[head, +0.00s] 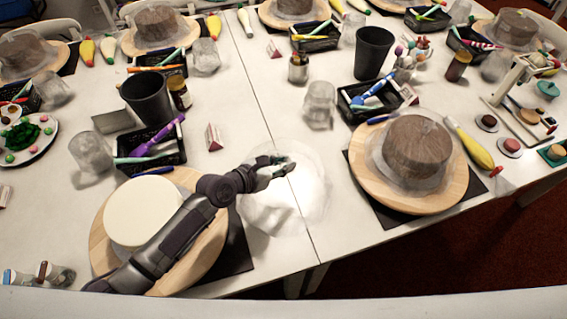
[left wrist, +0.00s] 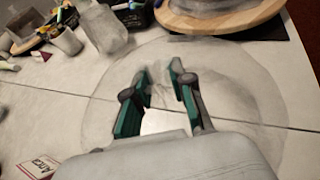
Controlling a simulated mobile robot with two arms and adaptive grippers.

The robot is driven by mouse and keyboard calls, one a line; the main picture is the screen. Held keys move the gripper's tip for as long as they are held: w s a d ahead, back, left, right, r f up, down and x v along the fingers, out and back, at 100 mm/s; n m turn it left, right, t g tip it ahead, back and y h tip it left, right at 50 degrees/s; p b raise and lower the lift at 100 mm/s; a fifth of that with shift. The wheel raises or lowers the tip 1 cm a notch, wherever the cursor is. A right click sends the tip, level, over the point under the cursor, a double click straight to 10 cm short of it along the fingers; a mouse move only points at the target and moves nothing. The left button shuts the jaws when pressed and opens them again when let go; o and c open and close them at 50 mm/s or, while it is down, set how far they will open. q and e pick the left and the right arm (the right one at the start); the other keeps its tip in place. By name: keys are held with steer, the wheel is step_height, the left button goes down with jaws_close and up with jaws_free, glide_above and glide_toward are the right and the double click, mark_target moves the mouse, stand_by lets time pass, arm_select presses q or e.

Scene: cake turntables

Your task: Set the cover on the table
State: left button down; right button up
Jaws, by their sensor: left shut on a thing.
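The clear, see-through cover (head: 270,208) is over the white table, between two wooden turntables; I cannot tell whether its rim touches the tabletop. My left gripper (head: 287,168) reaches across from the left and is shut on the top of the cover. In the left wrist view the gripper (left wrist: 160,75) has its fingers around the knob area, and the cover (left wrist: 105,95) shows as a wide faint circle below. The knob itself is hard to make out. My right gripper is not in view.
A white cake (head: 140,208) stands uncovered on the left turntable (head: 98,245), partly behind my arm. A brown cake (head: 416,145) under a clear cover is on the right turntable (head: 375,195). A black caddy (head: 175,158), cups and a small card (head: 213,138) lie behind. The table's front edge is close.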

arm_select(q)
steer(key=shift+f, duration=0.1)
steer(key=c, duration=1)
jaws_free()
steer(key=shift+r, duration=0.2)
steer(key=shift+s+a, duration=0.25)
steer(key=v, duration=1.1)
steer(key=shift+a+r, duration=0.1)
steer(key=shift+r, duration=0.1)
